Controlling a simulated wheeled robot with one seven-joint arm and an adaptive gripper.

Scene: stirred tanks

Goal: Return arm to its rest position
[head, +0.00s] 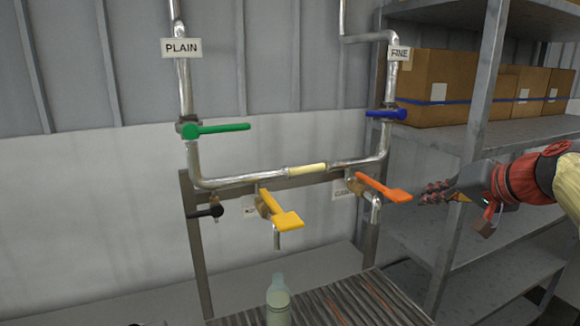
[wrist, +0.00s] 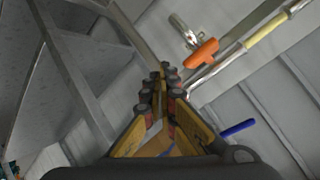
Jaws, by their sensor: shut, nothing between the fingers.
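My arm reaches in from the right edge of the head view, its red and yellow links in front of the metal shelf. My gripper (head: 437,192) is shut and empty, pointing left toward the orange valve handle (head: 384,188), with a gap between them. In the wrist view the gripper's fingers (wrist: 162,80) meet at their tips with nothing between them. The orange handle also shows there (wrist: 201,53), beyond the fingertips and to the right. The blue handle (wrist: 238,129) shows at the lower right of that view.
Grey metal shelving (head: 470,150) with cardboard boxes (head: 430,85) stands close behind my arm. Pipes carry a green handle (head: 220,129), a blue handle (head: 386,114), a yellow handle (head: 281,212) and a black handle (head: 207,211). A pale bottle (head: 278,303) stands below on a slatted surface (head: 345,305).

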